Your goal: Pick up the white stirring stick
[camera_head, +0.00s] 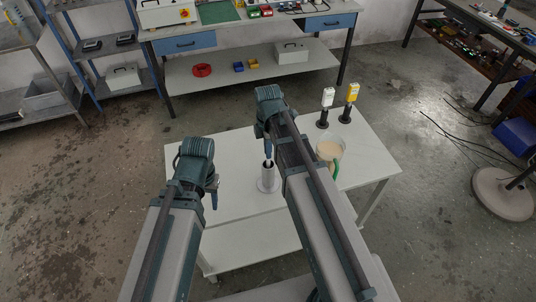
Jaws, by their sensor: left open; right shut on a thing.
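A small pale piece, which I take to be the white stirring stick (268,155), shows below my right gripper (267,146). That gripper points down over a grey cylindrical holder (268,183) on the white table and is shut on the stick. The stick's lower end is at the holder's mouth; I cannot tell how much of it is inside. My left gripper (213,191) is open and empty over the table's left part, left of the holder and apart from it.
On the white table (235,205), a clear jug (329,149) of beige content with a green handle stands right of my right arm, partly hidden. A white-topped device (327,98) and a yellow-topped one (351,93) stand behind it. The table's left part is mostly clear.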

